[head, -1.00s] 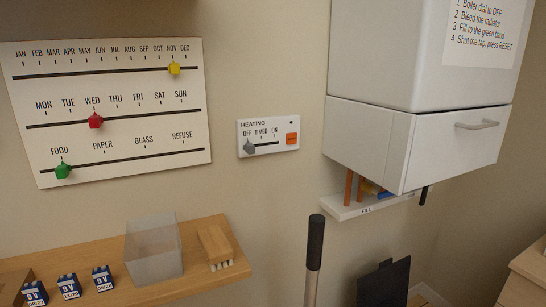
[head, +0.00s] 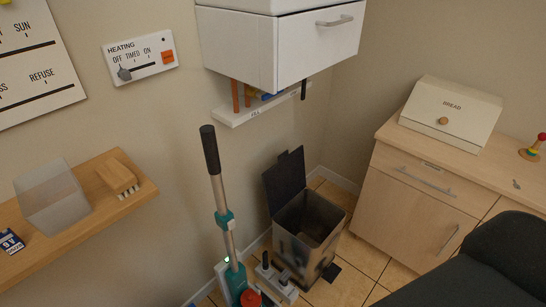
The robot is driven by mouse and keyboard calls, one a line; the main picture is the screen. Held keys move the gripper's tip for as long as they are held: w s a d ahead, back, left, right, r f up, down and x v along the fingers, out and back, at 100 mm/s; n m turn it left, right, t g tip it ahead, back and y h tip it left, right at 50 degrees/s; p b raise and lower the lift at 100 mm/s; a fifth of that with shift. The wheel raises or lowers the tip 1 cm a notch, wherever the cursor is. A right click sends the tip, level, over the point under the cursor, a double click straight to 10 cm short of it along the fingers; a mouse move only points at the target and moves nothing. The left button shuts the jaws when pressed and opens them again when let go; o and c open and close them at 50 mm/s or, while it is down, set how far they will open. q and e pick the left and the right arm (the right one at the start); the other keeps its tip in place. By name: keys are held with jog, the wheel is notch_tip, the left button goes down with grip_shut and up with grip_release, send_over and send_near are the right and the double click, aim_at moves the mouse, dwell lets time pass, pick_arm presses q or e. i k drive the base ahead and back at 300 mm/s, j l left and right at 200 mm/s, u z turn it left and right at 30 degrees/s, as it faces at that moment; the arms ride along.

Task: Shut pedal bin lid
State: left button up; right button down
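The pedal bin (head: 329,219) stands on the tiled floor in the lower middle of the head view, near the wall corner. It is a square, metallic-looking bin with a dark open top. Its dark lid (head: 284,180) is open and stands up at the back of the bin, on the wall side. A small dark pedal (head: 331,272) shows at the foot of the bin. Neither of my grippers is in view.
A teal stick vacuum (head: 225,220) stands left of the bin. A white drawer cabinet (head: 285,45) hangs above. A wooden cabinet (head: 415,200) with a bread box (head: 450,110) is on the right. A large dark rounded shape (head: 470,270) fills the lower right.

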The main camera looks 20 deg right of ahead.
aim_at(284, 181)
jog(key=l+u, duration=0.3)
jog(key=u, duration=0.2)
jog(key=l+u, duration=0.45)
jog(key=k+l+u, duration=0.15)
jog(key=l, duration=0.25)
jog(key=l+u, duration=0.15)
jog(key=l, duration=0.25)
jog(key=k+l, duration=0.1)
jog(key=l, duration=0.3)
jog(key=k+l, duration=0.15)
jog(key=l, duration=0.2)
